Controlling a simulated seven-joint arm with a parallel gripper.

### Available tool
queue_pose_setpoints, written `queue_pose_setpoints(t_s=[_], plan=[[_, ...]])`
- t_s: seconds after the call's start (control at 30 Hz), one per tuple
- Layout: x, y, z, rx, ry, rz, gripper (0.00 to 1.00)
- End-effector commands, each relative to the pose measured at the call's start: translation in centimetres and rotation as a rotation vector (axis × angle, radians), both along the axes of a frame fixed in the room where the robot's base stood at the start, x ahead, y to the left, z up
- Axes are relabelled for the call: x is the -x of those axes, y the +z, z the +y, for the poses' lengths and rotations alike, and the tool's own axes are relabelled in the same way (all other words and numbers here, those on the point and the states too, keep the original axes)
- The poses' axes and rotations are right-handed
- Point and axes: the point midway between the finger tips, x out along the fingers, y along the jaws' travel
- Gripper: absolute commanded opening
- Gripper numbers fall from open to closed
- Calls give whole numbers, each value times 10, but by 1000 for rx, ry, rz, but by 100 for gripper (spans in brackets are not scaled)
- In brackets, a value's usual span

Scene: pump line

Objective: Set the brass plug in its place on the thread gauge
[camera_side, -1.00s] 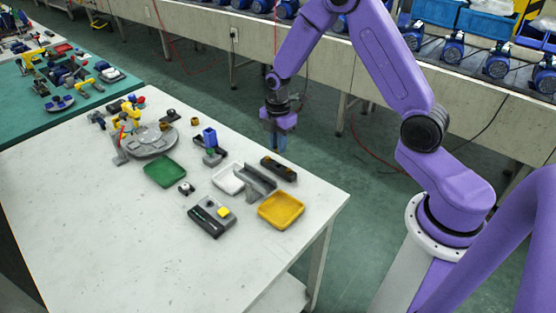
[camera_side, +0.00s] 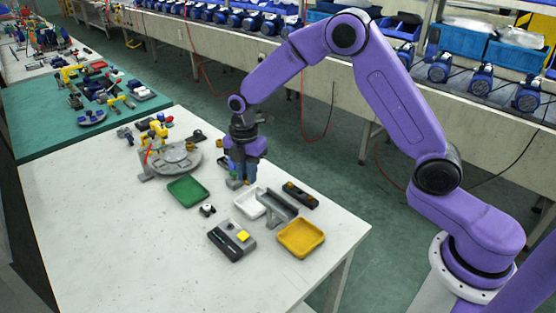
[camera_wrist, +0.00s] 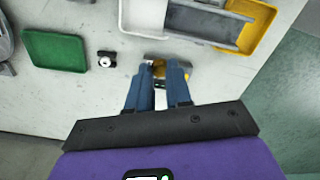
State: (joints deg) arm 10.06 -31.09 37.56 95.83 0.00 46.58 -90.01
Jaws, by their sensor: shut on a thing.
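My gripper (camera_side: 240,180) points down over the far middle of the white table. A small grey fixture (camera_side: 234,184), which may be the thread gauge, stands at the fingertips. It shows in part beyond the fingers in the wrist view (camera_wrist: 155,58). The fingers hide most of it, and I cannot tell whether the plug touches it.
A green tray (camera_side: 188,192) and a small black-and-white part (camera_side: 207,210) lie left of the fixture. A white tray (camera_side: 249,205), grey channel (camera_side: 279,206), dark bar (camera_side: 300,195) and yellow tray (camera_side: 300,238) are to the right.

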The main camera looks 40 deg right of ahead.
Motion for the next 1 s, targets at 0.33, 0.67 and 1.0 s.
queue_pose_setpoints(t_s=[0.33, 0.67, 1.0], plan=[[2, -1, 79, 0, 163, 1, 0], [2, -47, 75, 1, 156, 3, 0], [2, -67, 75, 0, 155, 1, 0]])
